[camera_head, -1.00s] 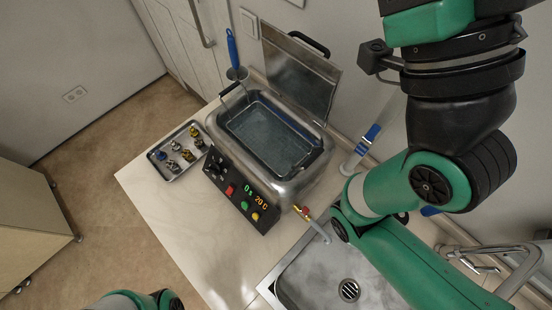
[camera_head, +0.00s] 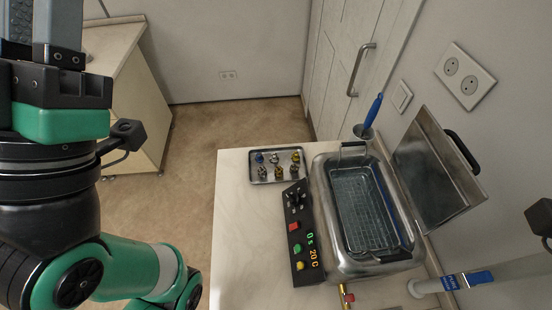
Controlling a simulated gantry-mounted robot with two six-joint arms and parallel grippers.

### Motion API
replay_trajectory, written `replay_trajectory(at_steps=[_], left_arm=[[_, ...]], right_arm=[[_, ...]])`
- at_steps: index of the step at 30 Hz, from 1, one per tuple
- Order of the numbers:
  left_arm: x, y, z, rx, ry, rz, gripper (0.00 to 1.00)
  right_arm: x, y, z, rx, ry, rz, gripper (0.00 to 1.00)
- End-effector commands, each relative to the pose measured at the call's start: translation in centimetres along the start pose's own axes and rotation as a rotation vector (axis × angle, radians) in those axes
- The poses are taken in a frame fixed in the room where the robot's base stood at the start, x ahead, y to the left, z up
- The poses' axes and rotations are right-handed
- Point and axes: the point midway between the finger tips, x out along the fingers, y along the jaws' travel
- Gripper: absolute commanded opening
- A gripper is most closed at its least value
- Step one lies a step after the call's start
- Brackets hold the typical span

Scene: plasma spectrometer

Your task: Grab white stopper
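A small black part at the right edge seems to belong to my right arm, but the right gripper is out of view. A small tray (camera_head: 251,172) on the counter holds several brass, silver and blue-topped fittings.
A steel ultrasonic bath (camera_head: 338,262) with its lid (camera_head: 432,172) raised and a wire basket inside stands on the counter (camera_head: 237,235). A blue-handled tool (camera_head: 373,110) stands behind it. The counter's left part is clear.

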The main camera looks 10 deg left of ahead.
Motion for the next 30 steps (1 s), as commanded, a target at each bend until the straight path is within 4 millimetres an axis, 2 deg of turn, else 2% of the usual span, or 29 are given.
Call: replay_trajectory(at_steps=[12, 18, 30], left_arm=[[0.0, 0.0, -0.01, 0.0, 0.0, 0.0, 0.28], [0.0, 0.0, -0.01, 0.0, 0.0, 0.0, 0.64], [0.0, -0.01, 0.0, -0.049, 0.0, 0.0, 0.64]], right_arm=[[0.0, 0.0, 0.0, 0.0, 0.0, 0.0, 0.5], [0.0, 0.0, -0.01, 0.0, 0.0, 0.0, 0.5], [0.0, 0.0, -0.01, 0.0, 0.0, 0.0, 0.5]])
